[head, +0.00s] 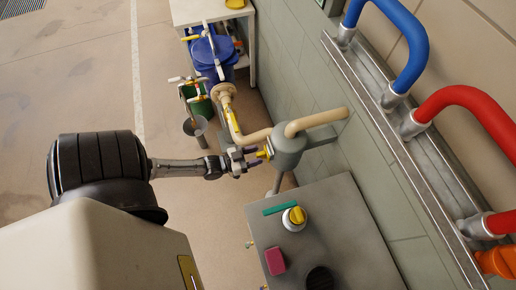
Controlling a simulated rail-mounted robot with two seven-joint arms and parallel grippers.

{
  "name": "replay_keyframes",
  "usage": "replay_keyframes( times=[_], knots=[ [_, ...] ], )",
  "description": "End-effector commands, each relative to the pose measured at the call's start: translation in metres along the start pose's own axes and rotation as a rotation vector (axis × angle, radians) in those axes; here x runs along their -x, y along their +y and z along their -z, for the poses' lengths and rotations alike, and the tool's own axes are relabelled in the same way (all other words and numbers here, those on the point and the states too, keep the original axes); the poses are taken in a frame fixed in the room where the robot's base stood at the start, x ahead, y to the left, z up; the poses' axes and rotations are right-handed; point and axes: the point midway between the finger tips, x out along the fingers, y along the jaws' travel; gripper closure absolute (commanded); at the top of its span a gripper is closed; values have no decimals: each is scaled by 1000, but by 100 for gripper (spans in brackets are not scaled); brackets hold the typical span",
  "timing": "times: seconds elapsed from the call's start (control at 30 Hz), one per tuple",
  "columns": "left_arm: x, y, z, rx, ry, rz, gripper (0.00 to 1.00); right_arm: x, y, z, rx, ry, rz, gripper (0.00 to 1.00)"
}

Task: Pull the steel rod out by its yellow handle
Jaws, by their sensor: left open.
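A yellow handle (263,153) sticks out from the left side of a grey round vessel (291,144), which has a beige pipe on it. I cannot make out the steel rod; it appears hidden in the vessel or too small to tell. My left gripper (254,158) is open, its fingers pointing right at the yellow handle. The fingertips are close to the handle or around it; I cannot tell if they touch. My right gripper is not in view.
A grey cabinet (345,222) stands below the vessel, bearing a green bar (281,208), a yellow-topped white knob (295,217) and a pink block (275,261). Blue drums (212,48) and a white table (195,12) stand farther off. Blue (411,40) and red (470,98) pipes line the right wall. Open floor lies left.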

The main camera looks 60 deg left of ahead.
Motion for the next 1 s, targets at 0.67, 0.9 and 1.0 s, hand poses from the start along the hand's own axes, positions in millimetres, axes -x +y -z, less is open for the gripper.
replay_keyframes(
  times=[0.67, 0.9, 1.0],
  knots=[
    [-14, 0, 0, -1, -1, 0, 67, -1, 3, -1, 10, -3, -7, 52],
    [-14, 0, 0, -1, 0, 0, 90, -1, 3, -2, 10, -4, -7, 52],
    [-14, 0, 0, -1, 0, 0, 99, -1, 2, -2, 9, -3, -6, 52]
  ],
)
